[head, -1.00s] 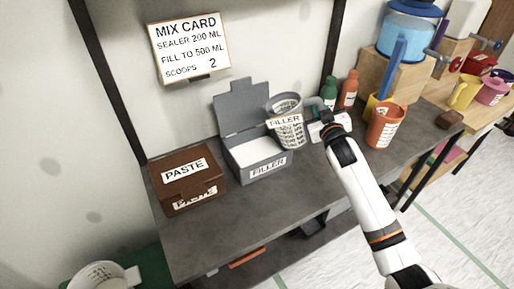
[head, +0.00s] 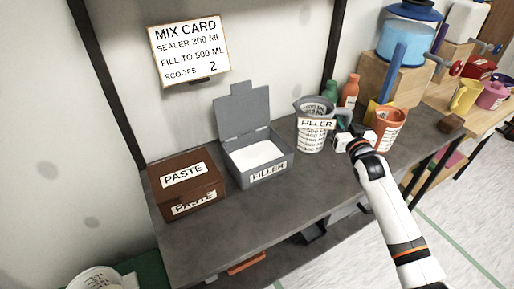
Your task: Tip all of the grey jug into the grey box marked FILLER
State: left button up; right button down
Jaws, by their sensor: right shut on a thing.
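The grey jug (head: 312,138) has a FILLER label and printed measuring marks. It looks upright over the bench, to the right of the grey box; I cannot tell whether it touches the bench. My right gripper (head: 340,124) is shut on the jug at its right side, partly hidden by its own white body. The grey box marked FILLER (head: 268,174) stands with its lid (head: 243,112) raised at the back, and white material shows inside. How much is in the jug cannot be seen. My left gripper is not in view.
The brown PASTE box (head: 186,186) is left of the grey box. An orange cup (head: 389,128) stands close to the right of my gripper, with green and orange bottles (head: 349,90) behind. The bench front (head: 250,215) is clear. A mix card (head: 189,48) hangs on the wall.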

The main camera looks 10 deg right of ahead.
aim_at(350, 117)
jog(key=shift+r, duration=0.15)
notch_tip(350, 117, up, 4)
jog(key=p, duration=0.4)
dwell(0.7)
